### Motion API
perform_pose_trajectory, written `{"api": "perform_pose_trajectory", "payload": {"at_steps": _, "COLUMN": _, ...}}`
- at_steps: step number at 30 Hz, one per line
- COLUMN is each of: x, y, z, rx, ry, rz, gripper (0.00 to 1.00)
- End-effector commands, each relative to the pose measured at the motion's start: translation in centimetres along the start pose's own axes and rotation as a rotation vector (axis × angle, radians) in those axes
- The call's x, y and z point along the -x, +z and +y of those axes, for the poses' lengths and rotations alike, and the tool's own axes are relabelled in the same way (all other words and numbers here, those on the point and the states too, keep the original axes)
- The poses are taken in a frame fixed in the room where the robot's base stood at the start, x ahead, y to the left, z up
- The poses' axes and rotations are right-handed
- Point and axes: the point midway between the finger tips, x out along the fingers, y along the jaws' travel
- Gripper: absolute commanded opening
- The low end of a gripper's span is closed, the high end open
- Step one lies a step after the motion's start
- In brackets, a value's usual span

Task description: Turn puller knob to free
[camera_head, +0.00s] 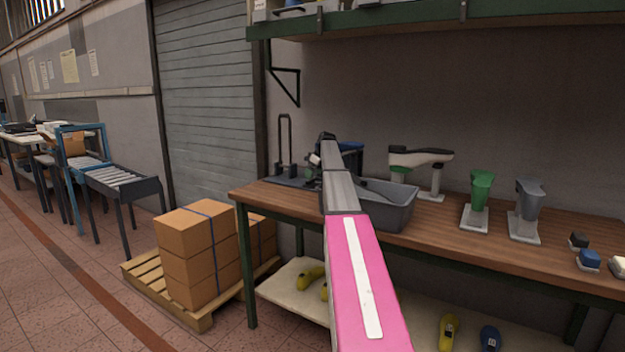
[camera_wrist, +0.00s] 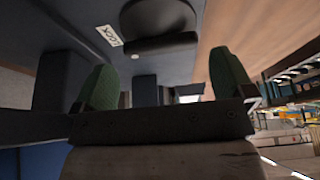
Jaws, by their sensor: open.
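The puller (camera_head: 286,142) is a dark device with an upright handle frame on the left end of the workbench in the head view. In the wrist view, a black rounded knob (camera_wrist: 158,18) sits at the top centre on the puller's dark body (camera_wrist: 62,35). A white label (camera_wrist: 109,35) reading LOCK is beside it, and a small pale dot lies just below it. My gripper (camera_wrist: 163,85) is open, with its two green-padded fingers apart and nothing visibly held. The knob appears beyond the gap between the fingertips; contact cannot be told. In the head view my arm hides part of the puller.
The wooden workbench (camera_head: 470,240) carries a grey bin (camera_head: 395,212) right of my arm, then a green-and-white stand (camera_head: 420,160), a green last (camera_head: 479,193) and a grey last (camera_head: 527,200). A shelf (camera_head: 440,20) hangs above. Boxes (camera_head: 195,250) stand on a pallet at left.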

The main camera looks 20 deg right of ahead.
Motion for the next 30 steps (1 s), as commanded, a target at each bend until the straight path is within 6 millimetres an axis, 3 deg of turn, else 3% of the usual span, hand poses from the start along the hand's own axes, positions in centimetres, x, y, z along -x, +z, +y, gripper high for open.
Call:
{"api": "perform_pose_trajectory", "payload": {"at_steps": 7, "x": -2.7, "y": 0.0, "z": 0.0, "rx": 0.0, "ry": 0.0, "rz": -0.001, "gripper": 1.0}}
{"api": "perform_pose_trajectory", "payload": {"at_steps": 18, "x": -3.2, "y": 0.0, "z": 0.0, "rx": 0.0, "ry": 0.0, "rz": 0.0, "gripper": 1.0}}
{"api": "perform_pose_trajectory", "payload": {"at_steps": 19, "x": -3.2, "y": 0.0, "z": 0.0, "rx": 0.0, "ry": 0.0, "rz": 0.0, "gripper": 0.94}}
{"api": "perform_pose_trajectory", "payload": {"at_steps": 21, "x": -3.2, "y": 0.0, "z": 0.0, "rx": 0.0, "ry": 0.0, "rz": 0.0, "gripper": 0.71}}
{"api": "perform_pose_trajectory", "payload": {"at_steps": 22, "x": -3.2, "y": 0.0, "z": 0.0, "rx": 0.0, "ry": 0.0, "rz": 0.0, "gripper": 0.66}}
{"api": "perform_pose_trajectory", "payload": {"at_steps": 30, "x": -3.2, "y": 0.1, "z": 0.0, "rx": -0.015, "ry": 0.006, "rz": 0.0, "gripper": 0.67}}
